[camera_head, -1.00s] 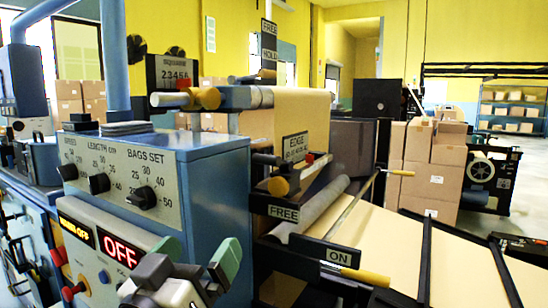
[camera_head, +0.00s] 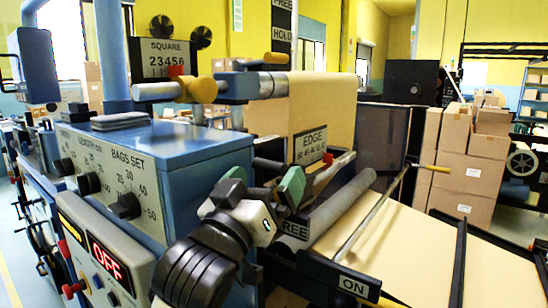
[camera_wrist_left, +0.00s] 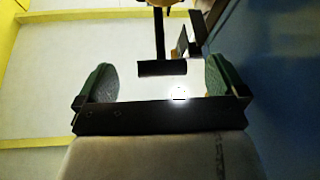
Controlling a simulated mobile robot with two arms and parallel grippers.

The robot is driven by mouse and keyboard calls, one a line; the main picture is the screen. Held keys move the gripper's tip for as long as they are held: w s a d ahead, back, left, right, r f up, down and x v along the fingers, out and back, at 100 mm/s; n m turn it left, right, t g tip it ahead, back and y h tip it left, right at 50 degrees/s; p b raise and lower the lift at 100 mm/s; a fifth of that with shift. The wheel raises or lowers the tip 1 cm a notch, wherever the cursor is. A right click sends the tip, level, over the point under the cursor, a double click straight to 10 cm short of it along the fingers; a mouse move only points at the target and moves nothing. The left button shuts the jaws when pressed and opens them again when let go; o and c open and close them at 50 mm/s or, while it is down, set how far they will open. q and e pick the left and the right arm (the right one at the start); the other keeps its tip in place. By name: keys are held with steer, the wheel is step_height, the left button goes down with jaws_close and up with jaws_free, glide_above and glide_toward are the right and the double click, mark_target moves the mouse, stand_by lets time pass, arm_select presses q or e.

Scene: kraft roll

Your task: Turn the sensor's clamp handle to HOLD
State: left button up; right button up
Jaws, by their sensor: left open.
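The edge sensor's EDGE plate (camera_head: 311,145) with its scale and a red pointer stands beside the brown web in the head view. A black rod end (camera_head: 268,165) shows left of it. A FREE plate (camera_head: 295,228) below is partly covered by my left gripper (camera_head: 260,188). The sensor's clamp handle itself is hidden behind this gripper, so its setting cannot be read. My left gripper is open, its green fingertips just in front of the sensor and below the EDGE plate. In the left wrist view, a black bar on a post (camera_wrist_left: 162,68) shows between its fingers (camera_wrist_left: 160,82). My right gripper is not in view.
An upper FREE/HOLD sign (camera_head: 284,18) stands above an orange-tipped lever (camera_head: 275,58). A blue control box (camera_head: 150,165) stands left of my gripper. The grey roller (camera_head: 330,215) and an ON plate (camera_head: 354,286) lie close to its right. Cartons (camera_head: 466,165) stand behind.

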mark_target(274, 168)
arm_select(q)
steer(key=x, duration=0.3)
steer(key=shift+p, duration=0.3)
steer(key=shift+w+d, duration=0.1)
steer(key=shift+w, duration=0.2)
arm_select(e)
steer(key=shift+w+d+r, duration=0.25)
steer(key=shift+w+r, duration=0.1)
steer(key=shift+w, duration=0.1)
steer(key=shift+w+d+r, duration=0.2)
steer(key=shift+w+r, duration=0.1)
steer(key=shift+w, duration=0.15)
